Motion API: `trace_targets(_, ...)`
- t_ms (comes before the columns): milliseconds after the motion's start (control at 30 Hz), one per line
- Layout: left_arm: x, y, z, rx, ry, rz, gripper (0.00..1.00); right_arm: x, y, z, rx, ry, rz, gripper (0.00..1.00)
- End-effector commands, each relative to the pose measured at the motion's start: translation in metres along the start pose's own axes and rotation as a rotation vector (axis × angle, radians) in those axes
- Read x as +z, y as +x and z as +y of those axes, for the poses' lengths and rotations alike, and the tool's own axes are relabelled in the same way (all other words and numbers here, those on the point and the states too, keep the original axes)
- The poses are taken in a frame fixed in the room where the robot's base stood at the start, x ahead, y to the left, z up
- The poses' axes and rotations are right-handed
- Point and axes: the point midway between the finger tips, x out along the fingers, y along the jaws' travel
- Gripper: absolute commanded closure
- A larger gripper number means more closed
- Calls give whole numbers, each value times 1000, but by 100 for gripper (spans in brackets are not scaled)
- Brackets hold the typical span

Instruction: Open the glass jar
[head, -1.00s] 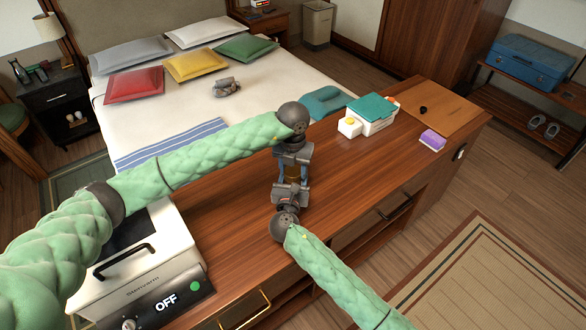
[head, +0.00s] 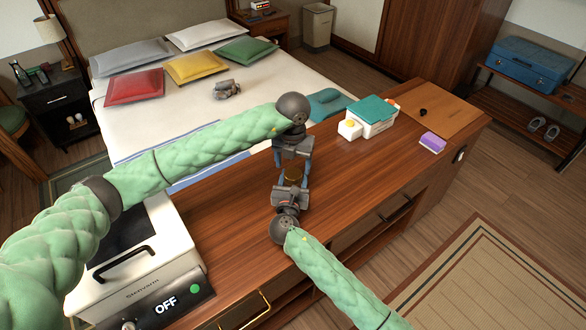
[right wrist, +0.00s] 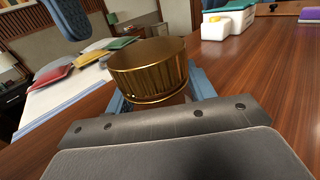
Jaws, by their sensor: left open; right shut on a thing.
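The glass jar shows mainly as its ribbed gold lid (head: 291,173), between my two grippers over the wooden counter. The lid is large in the right wrist view (right wrist: 148,68) and looks seated on the jar; most of the jar's body is hidden. My right gripper (head: 291,184) is shut on the jar below the lid, with its blue fingers on either side in the right wrist view. My left gripper (head: 292,162) is open at the lid's far side, its blue fingers spread and apart from the lid; one finger (right wrist: 68,15) shows in the right wrist view.
A white appliance (head: 135,265) with a black handle stands at the counter's left. A teal-lidded white box (head: 371,116), a purple block (head: 432,142) and a wooden board (head: 440,110) lie to the right. The counter between is clear. A bed (head: 190,110) lies beyond.

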Motion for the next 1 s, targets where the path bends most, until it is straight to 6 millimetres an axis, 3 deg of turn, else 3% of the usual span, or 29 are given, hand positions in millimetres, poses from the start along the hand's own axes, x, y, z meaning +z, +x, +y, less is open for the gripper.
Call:
trace_targets(267,5,-20,2,5,-1,-13,33,1,0,0,0,0,-1,100)
trace_targets(600,33,-75,24,90,15,-93,33,0,0,0,0,0,-1,100)
trace_targets(833,33,-87,31,137,60,-93,33,0,0,0,0,0,-1,100)
trace_targets(1000,29,-86,32,151,229,-67,33,0,0,0,0,0,-1,100)
